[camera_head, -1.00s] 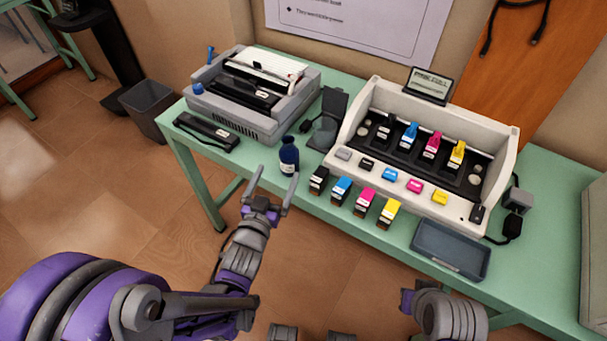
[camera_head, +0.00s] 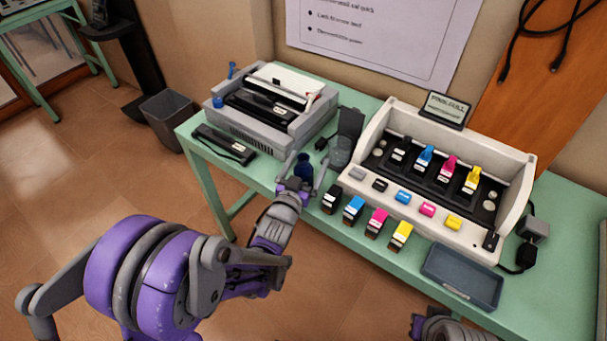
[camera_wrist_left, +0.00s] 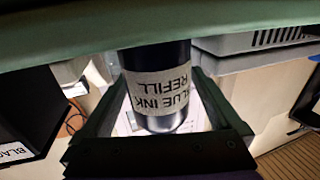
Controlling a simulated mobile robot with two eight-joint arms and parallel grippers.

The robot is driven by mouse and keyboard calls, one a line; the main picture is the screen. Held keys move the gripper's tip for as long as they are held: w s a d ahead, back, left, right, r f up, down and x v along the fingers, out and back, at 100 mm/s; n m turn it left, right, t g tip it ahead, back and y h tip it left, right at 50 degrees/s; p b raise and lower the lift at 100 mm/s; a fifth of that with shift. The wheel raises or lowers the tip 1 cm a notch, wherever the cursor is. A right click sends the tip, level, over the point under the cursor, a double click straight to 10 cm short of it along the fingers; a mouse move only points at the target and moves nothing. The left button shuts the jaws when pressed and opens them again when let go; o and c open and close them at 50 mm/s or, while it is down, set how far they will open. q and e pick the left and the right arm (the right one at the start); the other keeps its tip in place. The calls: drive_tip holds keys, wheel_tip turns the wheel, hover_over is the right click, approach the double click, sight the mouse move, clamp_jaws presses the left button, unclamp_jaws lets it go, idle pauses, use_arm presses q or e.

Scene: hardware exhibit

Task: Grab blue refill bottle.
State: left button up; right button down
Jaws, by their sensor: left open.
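The blue refill bottle (camera_head: 303,167) is small and dark blue and stands on the green table near its front edge. My left gripper (camera_head: 304,172) is open, with one finger on each side of the bottle. In the left wrist view the bottle (camera_wrist_left: 158,85) is between the two open fingers, its "BLUE INK REFILL" label upside down. I cannot tell whether a finger touches it. The gripper hides the bottle's lower part in the head view. Part of my right arm shows at the bottom edge of the head view, its fingers not visible.
Several ink cartridges (camera_head: 354,209) stand in a row right of the bottle, before a white refill station (camera_head: 490,150). A grey printer (camera_head: 270,115) is behind left. A black stapler-like device (camera_head: 223,144) lies at left, a shallow grey tray (camera_head: 462,277) at right.

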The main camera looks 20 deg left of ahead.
use_arm(q)
drive_tip(key=shift+w, duration=0.1)
clamp_jaws()
idle(0.4)
drive_tip(key=shift+r, duration=0.2)
